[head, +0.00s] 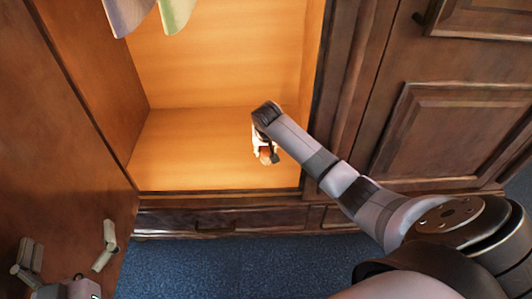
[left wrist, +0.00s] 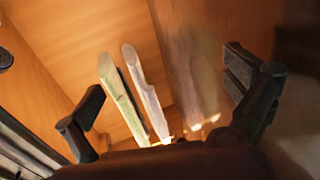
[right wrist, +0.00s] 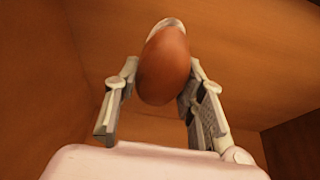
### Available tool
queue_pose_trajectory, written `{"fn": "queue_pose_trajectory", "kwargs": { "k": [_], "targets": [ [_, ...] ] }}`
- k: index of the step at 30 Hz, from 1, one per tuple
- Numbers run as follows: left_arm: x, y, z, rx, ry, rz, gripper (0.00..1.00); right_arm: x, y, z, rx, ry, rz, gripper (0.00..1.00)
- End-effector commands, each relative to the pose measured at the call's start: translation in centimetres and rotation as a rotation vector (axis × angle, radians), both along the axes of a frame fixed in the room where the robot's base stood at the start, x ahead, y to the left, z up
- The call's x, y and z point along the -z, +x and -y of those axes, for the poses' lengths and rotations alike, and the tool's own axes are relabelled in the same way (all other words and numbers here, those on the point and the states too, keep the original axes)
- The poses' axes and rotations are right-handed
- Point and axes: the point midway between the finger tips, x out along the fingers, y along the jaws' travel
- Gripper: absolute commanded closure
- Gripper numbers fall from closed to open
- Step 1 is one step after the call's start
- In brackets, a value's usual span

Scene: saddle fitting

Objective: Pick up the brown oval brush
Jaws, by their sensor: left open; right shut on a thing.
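The brown oval brush (right wrist: 164,65) has a smooth rounded back and a pale edge at its top in the right wrist view. My right gripper (right wrist: 160,92) is shut on it, one finger on each side. In the head view a small part of the brush (head: 266,157) shows below my right gripper (head: 265,151), inside the cabinet over its floor. Whether it touches the floor I cannot tell. My left gripper (head: 66,257) is open and empty at the lower left, in front of the brown door. Its spread fingers also show in the left wrist view (left wrist: 165,105).
The open wooden cabinet (head: 195,150) has a lit, bare floor. Two pale garments, one lilac (head: 127,14) and one green (head: 175,13), hang at its top. An open door (head: 60,130) stands on the left. A drawer (head: 215,219) lies below, above blue carpet (head: 200,268).

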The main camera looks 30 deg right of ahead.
Motion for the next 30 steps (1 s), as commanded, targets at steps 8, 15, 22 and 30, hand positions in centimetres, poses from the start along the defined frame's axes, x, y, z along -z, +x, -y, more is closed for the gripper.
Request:
{"fn": "queue_pose_trajectory", "kwargs": {
  "k": [8,15,22,30],
  "targets": [
    [7.3,-1.9,-1.6,-0.026,0.103,-0.412,0.0,-5.1,0.1,0.0,-0.001,-0.001,0.004,0.93],
    [11.8,-5.3,-3.2,-0.046,0.169,-0.693,0.0,-8.2,0.1,0.0,0.0,0.0,0.002,0.93],
    [13.9,-7.7,-4.1,-0.055,0.201,-0.842,0.0,-9.9,0.1,0.0,-0.001,0.001,0.003,0.93],
    [14.5,-8.4,-4.3,-0.057,0.21,-0.883,0.0,-10.2,0.1,0.0,0.0,0.0,0.001,0.93]
  ]
}}
